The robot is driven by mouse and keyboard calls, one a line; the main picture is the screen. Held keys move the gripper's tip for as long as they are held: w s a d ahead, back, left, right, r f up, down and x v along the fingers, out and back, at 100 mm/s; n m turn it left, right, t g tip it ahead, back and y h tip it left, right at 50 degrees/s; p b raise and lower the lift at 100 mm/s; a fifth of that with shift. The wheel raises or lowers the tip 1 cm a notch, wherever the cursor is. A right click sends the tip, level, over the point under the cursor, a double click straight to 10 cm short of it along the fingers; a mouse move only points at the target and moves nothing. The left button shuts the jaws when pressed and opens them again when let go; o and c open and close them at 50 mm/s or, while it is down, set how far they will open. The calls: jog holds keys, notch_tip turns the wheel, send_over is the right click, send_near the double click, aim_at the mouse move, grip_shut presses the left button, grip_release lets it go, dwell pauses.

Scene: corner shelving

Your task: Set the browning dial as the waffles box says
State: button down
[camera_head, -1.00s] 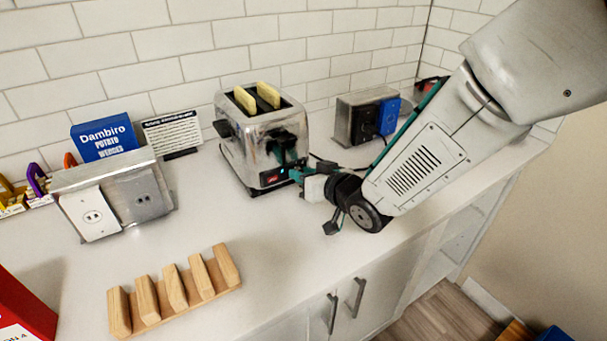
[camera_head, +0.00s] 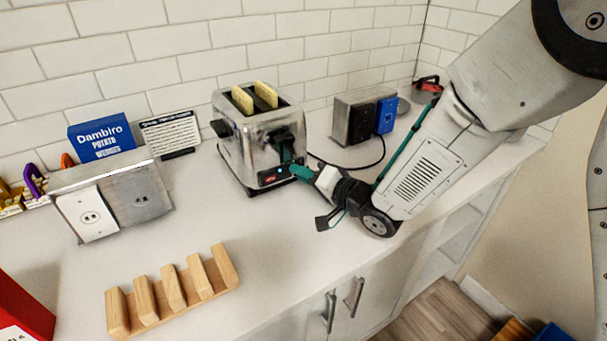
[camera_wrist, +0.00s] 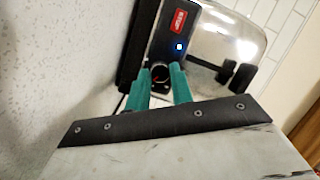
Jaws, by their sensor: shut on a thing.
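A chrome toaster (camera_head: 236,150) stands on the counter with two pale yellow slices (camera_head: 265,95) in its slots. Its control panel shows in the wrist view with a red label (camera_wrist: 187,20), a small lit light and a dark round dial (camera_wrist: 160,74) below. My gripper (camera_wrist: 160,82) has its teal fingers on either side of this dial, shut on it. In the head view my gripper (camera_head: 287,168) reaches the toaster's lower front from the right. The dial's setting marks are not readable. No box readable as waffles is in view; a red box (camera_head: 18,305) is cut off at the lower left.
Another outlet block (camera_head: 354,118) with a blue plate stands right of the toaster. A wooden rack (camera_head: 175,293) sits in front.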

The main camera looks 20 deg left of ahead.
jog(key=shift+m, duration=0.4)
jog(key=c, duration=1.2)
grip_release()
jog(key=shift+d, duration=0.1)
jog(key=v, duration=0.7)
jog(key=shift+s+d, duration=0.15)
jog(key=shift+d, duration=0.15)
jog(key=shift+c, duration=0.2)
